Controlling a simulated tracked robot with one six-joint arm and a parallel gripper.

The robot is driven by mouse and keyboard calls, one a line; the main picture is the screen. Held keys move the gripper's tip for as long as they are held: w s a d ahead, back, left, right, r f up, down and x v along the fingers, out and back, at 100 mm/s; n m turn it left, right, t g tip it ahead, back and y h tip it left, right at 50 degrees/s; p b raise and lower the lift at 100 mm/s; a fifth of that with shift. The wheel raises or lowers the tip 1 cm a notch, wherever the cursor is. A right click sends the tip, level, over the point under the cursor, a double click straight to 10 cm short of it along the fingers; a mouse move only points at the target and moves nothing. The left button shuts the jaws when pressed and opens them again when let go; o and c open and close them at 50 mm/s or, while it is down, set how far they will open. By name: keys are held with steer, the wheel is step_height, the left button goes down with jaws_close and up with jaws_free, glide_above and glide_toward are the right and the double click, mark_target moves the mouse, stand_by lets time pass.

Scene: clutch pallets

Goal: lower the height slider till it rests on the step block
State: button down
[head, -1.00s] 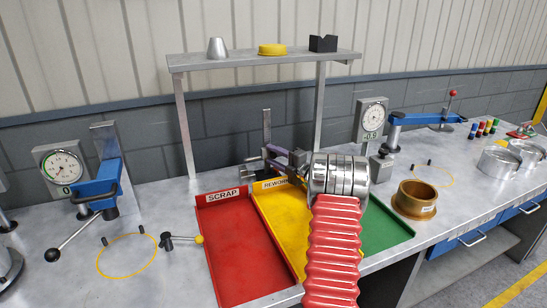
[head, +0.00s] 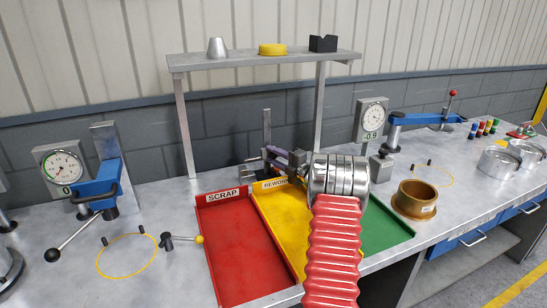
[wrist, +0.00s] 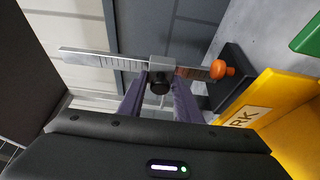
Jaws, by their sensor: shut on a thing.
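The height slider (wrist: 159,65) is a grey block with a black knob on a flat steel rule (wrist: 95,57), which runs sideways across the wrist view. In the head view the rule (head: 267,124) stands upright behind the trays. My gripper (wrist: 160,82) has its purple fingers on both sides of the slider's knob and is shut on it. The rule ends at a dark base (wrist: 234,75) on the right of the wrist view. An orange knob-like piece (wrist: 222,70) sits near that base, apart from the slider. I cannot make out the step block clearly.
Red scrap (head: 240,250), yellow rework (head: 270,205) and green (head: 398,232) trays lie in front of the gauge. A shelf (head: 255,60) stands above on posts. Dial stands (head: 60,165) and (head: 373,118) flank the trays. A brass ring (head: 414,200) sits at right.

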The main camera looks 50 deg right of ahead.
steer(key=shift+f, duration=1.6)
steer(key=c, duration=1.5)
jaws_free()
steer(key=shift+c, duration=0.2)
steer(key=shift+r, duration=0.1)
